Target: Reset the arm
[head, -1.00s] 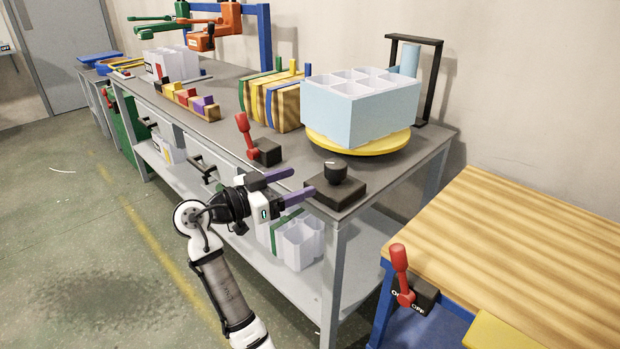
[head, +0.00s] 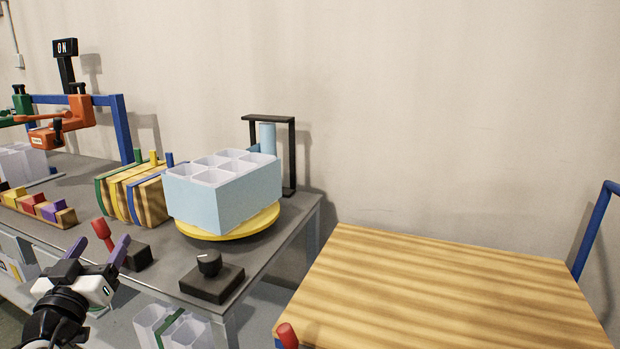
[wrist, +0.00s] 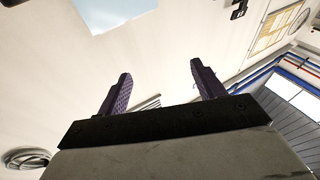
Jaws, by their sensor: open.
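My gripper (head: 104,240) is at the lower left of the head view, in front of the grey bench's front edge. Its two purple fingers stand apart and point upward, with nothing between them. In the wrist view my gripper (wrist: 161,70) shows both fingers spread and empty against a pale wall. Most of my arm is below the head picture's edge.
The grey bench (head: 165,268) carries a pale blue bin block (head: 215,203) on a yellow turntable (head: 240,228), a black knob box (head: 211,281), a red lever (head: 101,232) and wooden boards (head: 150,200). A wooden-topped table (head: 440,290) at right is bare.

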